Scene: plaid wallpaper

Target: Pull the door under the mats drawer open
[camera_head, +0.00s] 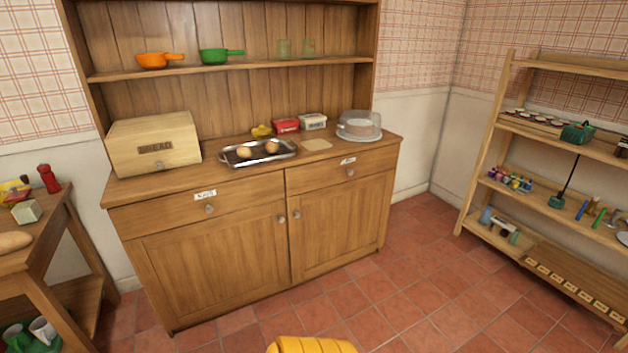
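A wooden dresser has two drawers side by side, each above a door. The left drawer (155,219) and the right drawer (318,179) each have a round knob and a small white label; the labels are too small to read surely, so I cannot tell which is the mats drawer. The left door (215,262) and the right door (342,226) are both shut. Their knobs, the left door's knob (282,219) and the right door's knob (297,214), sit near the middle where the doors meet. Neither of my grippers is in view.
A bread box (150,158), a metal tray (232,161) with round items and a cake dome (358,122) stand on top. A wooden table (50,235) stands at left, an open shelf (490,140) at right.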

